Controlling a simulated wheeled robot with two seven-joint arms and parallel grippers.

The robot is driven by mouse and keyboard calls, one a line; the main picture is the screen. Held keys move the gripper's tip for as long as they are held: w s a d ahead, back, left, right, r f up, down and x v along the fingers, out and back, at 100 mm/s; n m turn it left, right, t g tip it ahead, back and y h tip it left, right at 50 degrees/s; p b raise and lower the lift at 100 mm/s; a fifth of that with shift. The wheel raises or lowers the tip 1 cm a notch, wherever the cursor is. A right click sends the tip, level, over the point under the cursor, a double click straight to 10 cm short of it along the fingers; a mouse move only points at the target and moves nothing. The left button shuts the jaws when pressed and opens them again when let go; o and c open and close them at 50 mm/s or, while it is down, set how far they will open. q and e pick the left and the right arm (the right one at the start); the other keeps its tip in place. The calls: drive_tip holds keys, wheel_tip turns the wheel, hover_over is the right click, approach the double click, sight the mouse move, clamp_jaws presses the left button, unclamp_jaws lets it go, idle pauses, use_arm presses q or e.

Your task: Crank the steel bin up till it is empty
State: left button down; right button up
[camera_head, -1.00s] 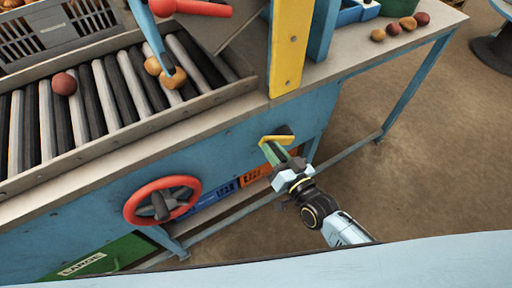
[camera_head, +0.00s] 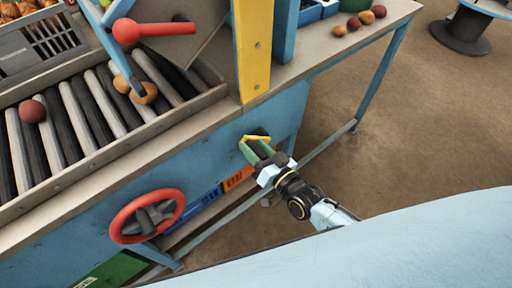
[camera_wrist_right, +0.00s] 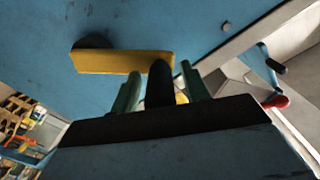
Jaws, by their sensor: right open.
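A crank with a yellow arm (camera_head: 255,139) sits on the blue side panel of the bench. In the right wrist view its yellow arm (camera_wrist_right: 120,62) lies level and a dark handle (camera_wrist_right: 160,85) points toward me. My right gripper (camera_head: 256,152) is at the crank, open; in the wrist view its green fingers (camera_wrist_right: 160,92) stand on either side of the dark handle. Whether they touch it I cannot tell. A grey sheet-metal piece (camera_head: 185,45) behind the rollers may be part of the steel bin; the bin's inside is hidden. My left gripper is not in view.
A roller bed (camera_head: 100,110) carries a reddish round item (camera_head: 32,111) and orange-brown ones (camera_head: 143,93). A red handwheel (camera_head: 147,215) is left of the crank. A yellow post (camera_head: 252,50) rises above it. A red lever (camera_head: 155,28) stands over the rollers.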

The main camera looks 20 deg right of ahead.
drive_tip(key=p+v, duration=0.1)
drive_tip(key=v, duration=1.2)
drive_tip(key=shift+s, duration=0.2)
idle(0.7)
drive_tip(key=s+d+f+n+g+h, duration=0.1)
drive_tip(key=s+d+f+g+h, duration=0.15)
drive_tip(key=f, duration=0.85)
drive_tip(key=s+d+f+n+g+h, duration=0.1)
drive_tip(key=s+d+f+g+h, duration=0.2)
drive_tip(key=f, duration=0.9)
drive_tip(key=s+d+f+g, duration=0.1)
drive_tip(key=s+f+g, duration=0.4)
drive_tip(key=s, duration=0.6)
drive_tip(key=s+d+f+n+g+h, duration=0.1)
drive_tip(key=s+f+g, duration=0.4)
drive_tip(key=s+f, duration=0.3)
drive_tip(key=s, duration=0.3)
drive_tip(key=shift+d+f+n, duration=0.2)
drive_tip(key=shift+f+n, duration=0.05)
drive_tip(key=shift+n, duration=0.05)
